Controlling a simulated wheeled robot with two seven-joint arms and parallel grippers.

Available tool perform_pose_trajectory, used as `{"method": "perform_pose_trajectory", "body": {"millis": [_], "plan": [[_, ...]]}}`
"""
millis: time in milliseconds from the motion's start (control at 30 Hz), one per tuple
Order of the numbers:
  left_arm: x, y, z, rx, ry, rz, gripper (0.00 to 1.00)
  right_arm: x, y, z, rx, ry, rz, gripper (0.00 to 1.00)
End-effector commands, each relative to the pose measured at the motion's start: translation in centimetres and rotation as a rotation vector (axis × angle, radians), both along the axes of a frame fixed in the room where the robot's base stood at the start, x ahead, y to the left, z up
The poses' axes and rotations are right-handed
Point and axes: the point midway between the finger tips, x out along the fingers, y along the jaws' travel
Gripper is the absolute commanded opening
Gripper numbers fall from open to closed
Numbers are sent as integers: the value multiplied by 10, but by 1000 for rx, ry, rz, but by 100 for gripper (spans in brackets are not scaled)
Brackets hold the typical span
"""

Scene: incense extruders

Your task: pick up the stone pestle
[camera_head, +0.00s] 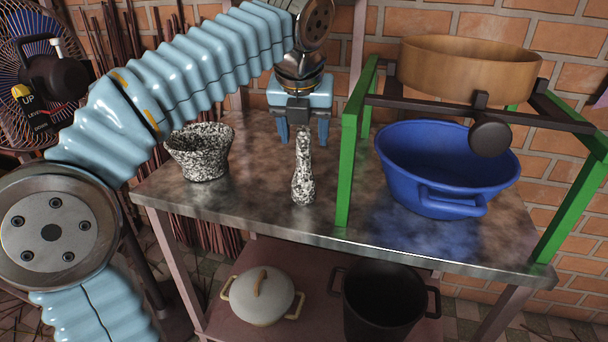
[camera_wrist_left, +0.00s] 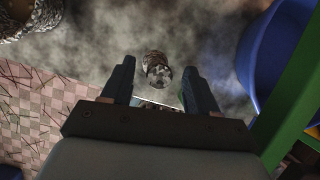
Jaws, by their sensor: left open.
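The stone pestle (camera_head: 303,178), speckled black and white, stands upright on the metal table near its front edge. My left gripper (camera_head: 303,140) is open above the pestle, pointing down, with its fingers at the height of the pestle's narrow upper part. In the left wrist view the pestle (camera_wrist_left: 157,68) shows end-on, just beyond and between the two fingertips (camera_wrist_left: 158,75). Whether the fingers touch it cannot be told. A speckled stone mortar (camera_head: 201,152) stands to the left; part of it shows in the left wrist view (camera_wrist_left: 28,18). My right gripper is not in view.
A green frame (camera_head: 347,165) stands right of the pestle, holding a wooden sieve (camera_head: 468,68) over a blue basin (camera_head: 440,185). A lidded pot (camera_head: 262,295) and a dark pot (camera_head: 384,305) sit on the lower shelf. The table between mortar and pestle is clear.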

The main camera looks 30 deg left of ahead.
Motion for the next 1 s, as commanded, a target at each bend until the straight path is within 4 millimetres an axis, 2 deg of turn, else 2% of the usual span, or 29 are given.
{"method": "perform_pose_trajectory", "body": {"millis": [100, 200, 467, 833, 1000], "plan": [[6, 5, -18, 1, 3, 1, 59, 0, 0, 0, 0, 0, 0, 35], [10, 6, -27, 1, 2, 1, 59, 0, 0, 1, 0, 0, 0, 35], [11, 6, -29, 0, -1, 0, 58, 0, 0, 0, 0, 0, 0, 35], [11, 6, -29, 1, -1, -1, 1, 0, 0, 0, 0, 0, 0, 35], [11, 6, -29, 1, -1, -1, 0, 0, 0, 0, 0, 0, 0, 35]]}}
